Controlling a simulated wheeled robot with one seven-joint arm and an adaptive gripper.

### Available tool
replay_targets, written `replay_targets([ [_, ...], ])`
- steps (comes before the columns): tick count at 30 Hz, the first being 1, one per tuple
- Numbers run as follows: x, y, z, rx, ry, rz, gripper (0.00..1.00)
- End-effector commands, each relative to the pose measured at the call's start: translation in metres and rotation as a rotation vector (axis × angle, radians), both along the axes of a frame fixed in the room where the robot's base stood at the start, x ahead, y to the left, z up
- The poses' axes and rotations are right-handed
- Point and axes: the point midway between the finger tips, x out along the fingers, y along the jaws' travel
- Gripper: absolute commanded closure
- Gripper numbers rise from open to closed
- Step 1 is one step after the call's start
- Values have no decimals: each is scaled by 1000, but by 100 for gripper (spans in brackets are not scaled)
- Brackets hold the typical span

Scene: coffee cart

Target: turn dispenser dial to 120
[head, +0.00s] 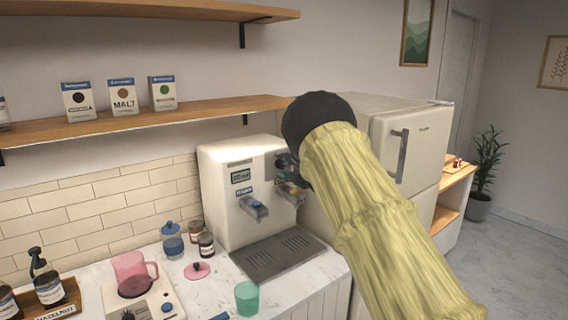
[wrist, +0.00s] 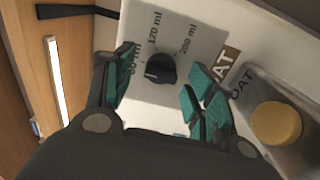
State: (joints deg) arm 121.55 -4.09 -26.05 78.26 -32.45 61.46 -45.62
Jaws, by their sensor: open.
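The dispenser (head: 222,205) is a white machine on the counter in the head view, with a small display and blue and tan levers. Its dial (wrist: 161,69) is a black round knob on a grey plate in the wrist view. Labels read 120 ml and 200 ml; a third label at the left, ending in "0 ml", is partly hidden by a finger. A pale mark on the knob faces left, toward that label. My gripper (wrist: 163,72) is open, with teal-padded fingers on either side of the dial. I cannot tell whether they touch it. The head view hides the dial behind my gripper.
A drip tray (head: 278,255) lies below the levers. A green cup (head: 247,298) and pink jug (head: 133,273) stand on the counter. A fridge (head: 410,140) is to the right.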

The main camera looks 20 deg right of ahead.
Motion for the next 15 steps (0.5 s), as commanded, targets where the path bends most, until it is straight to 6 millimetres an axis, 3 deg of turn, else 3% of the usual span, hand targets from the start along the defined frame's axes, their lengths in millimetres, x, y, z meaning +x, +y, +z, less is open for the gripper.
replay_targets([
  [13,9,3,0,1,0,-1,45],
  [15,9,3,0,1,0,-1,54],
])
